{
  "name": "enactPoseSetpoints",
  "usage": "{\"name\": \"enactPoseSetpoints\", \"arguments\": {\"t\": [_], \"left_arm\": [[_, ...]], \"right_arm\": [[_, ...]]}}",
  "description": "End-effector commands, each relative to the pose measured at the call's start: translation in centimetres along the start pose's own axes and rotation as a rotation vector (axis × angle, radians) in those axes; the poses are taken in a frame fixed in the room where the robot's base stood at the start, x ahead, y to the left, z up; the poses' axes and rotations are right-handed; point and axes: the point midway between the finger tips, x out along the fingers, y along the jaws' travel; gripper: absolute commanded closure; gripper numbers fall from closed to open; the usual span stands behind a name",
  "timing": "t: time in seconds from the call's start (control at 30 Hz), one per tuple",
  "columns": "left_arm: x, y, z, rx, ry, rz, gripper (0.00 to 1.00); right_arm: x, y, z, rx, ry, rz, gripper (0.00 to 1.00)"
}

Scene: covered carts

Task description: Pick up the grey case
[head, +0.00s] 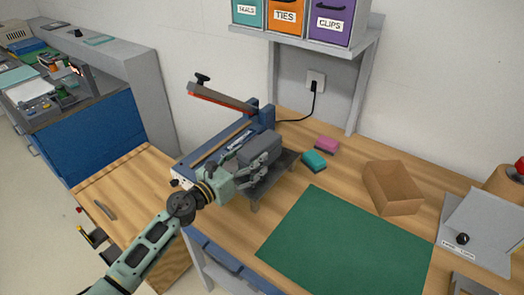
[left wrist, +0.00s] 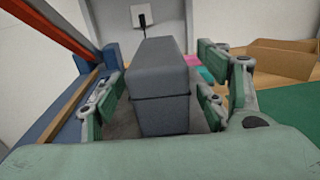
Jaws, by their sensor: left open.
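The grey case (head: 262,148) is a box with a dark seam, lying on a low dark grey stand (head: 280,167) on the wooden table. In the left wrist view the case (left wrist: 160,85) stands between the two fingers of my left gripper (left wrist: 165,103). The fingers are open, one on each side of the case, with a gap visible on both sides. In the head view my left gripper (head: 262,165) reaches in from the left over the stand and covers part of the case. My right gripper is not in view.
A blue machine with a raised red lever (head: 222,98) stands close left of the case. Teal (head: 314,161) and pink (head: 327,144) blocks, an open cardboard box (head: 393,188) and a green mat (head: 345,243) lie to the right. A shelf with labelled bins (head: 290,28) hangs above.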

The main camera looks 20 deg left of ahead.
Motion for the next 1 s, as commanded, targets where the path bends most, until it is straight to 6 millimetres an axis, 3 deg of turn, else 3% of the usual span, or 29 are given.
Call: {"name": "enactPoseSetpoints", "arguments": {"t": [0.17,0.37,0.67,1.0], "left_arm": [[2.4,0.1,0.8,-0.006,-0.003,0.002,0.33],[5.0,0.1,0.7,-0.006,-0.003,0.002,0.33],[5.5,0.1,0.5,-0.004,-0.001,0.002,0.33],[5.5,0.1,0.5,-0.005,-0.001,0.002,0.61]], "right_arm": [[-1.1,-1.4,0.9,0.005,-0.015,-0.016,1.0],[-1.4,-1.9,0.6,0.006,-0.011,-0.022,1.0],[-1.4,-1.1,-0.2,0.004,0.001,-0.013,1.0],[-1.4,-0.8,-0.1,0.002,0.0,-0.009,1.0]]}}
